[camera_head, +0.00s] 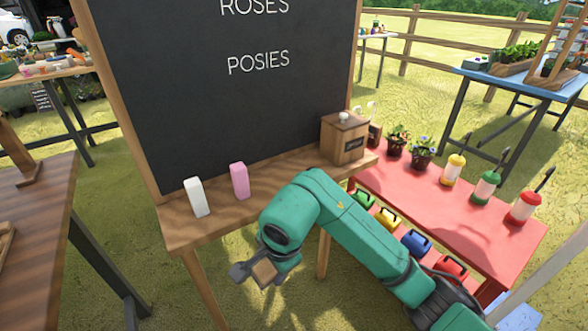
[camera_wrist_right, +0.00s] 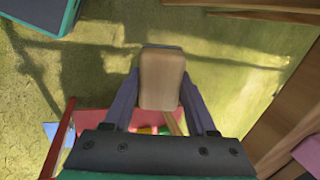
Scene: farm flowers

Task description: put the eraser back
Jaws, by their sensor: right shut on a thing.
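The eraser, a block with a light wooden back (camera_head: 264,273), is between the fingers of my right gripper (camera_head: 262,272). In the right wrist view it stands between the two dark fingers (camera_wrist_right: 163,78), with ground behind it. My right gripper is shut on the eraser, held in the air in front of the chalkboard's wooden ledge (camera_head: 222,227) and apart from it. The chalkboard (camera_head: 235,110) stands behind, with "ROSES" and "POSIES" written on it. My left gripper is not in view.
On the ledge stand a white block (camera_head: 197,197), a pink block (camera_head: 239,181) and a wooden box (camera_head: 344,137) with a knob at the right end. A red table (camera_head: 455,213) with plants and bottles is at right. Bare ledge lies between the pink block and box.

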